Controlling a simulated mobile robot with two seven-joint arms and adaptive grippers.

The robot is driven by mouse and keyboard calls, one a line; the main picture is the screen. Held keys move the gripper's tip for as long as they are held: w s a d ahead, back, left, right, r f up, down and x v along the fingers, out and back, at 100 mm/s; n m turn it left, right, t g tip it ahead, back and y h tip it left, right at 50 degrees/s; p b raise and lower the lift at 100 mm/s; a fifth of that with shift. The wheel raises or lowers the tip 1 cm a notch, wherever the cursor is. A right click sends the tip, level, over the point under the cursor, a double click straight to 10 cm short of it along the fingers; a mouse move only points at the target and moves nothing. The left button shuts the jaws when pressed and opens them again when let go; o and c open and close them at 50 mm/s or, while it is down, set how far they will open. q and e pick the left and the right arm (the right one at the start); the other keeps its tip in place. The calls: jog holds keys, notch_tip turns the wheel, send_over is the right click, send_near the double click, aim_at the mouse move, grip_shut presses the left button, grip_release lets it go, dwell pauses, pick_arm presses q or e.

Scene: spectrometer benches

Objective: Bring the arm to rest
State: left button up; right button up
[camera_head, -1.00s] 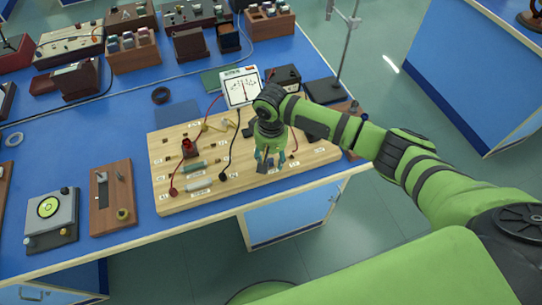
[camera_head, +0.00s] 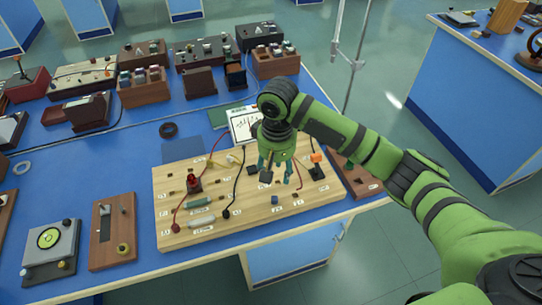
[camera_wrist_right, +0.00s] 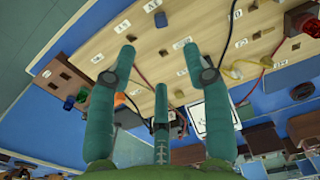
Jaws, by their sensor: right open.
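My right arm (camera_head: 365,148) comes in from the right over the blue bench. Its gripper (camera_head: 276,173) points down above the wooden circuit board (camera_head: 240,219), near the board's right half. The fingers are spread and nothing is between them; the wrist view shows the three green fingers (camera_wrist_right: 160,62) apart, with the board (camera_wrist_right: 205,22) beyond them. They appear clear of the board, but the exact height is hard to tell. The gripper and forearm hide part of the board and the white-faced meter (camera_head: 242,125) behind. My left gripper is not in view.
The board carries a red part (camera_head: 193,183), an orange-topped part (camera_head: 316,158) and several wires. A thin metal stand (camera_head: 350,65) rises behind my arm. Wooden instrument boxes line the back of the bench. Open floor (camera_head: 395,215) lies to the right, before another bench (camera_head: 470,115).

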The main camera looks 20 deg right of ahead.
jog(key=s+a+f+n+t+y, duration=0.1)
jog(key=s+a+f+y, duration=0.1)
jog(key=s+a+f, duration=0.3)
jog(key=s+a+f+n+t+y, duration=0.1)
jog(key=s+a+f+n, duration=0.15)
jog(key=s, duration=0.35)
jog(key=s+d+f+m+t+h, duration=0.2)
jog(key=s+d+h, duration=0.1)
jog(key=s+d, duration=0.95)
notch_tip(320, 180, down, 24)
jog(key=s+g+b, duration=0.1)
jog(key=g, duration=0.1)
jog(key=s+d+f+g, duration=0.1)
jog(key=s+d+f, duration=0.1)
jog(key=s+f, duration=1.3)
jog(key=shift+s+d+f+b, duration=0.2)
jog(key=shift+s+d+b, duration=0.2)
jog(key=shift+s, duration=0.25)
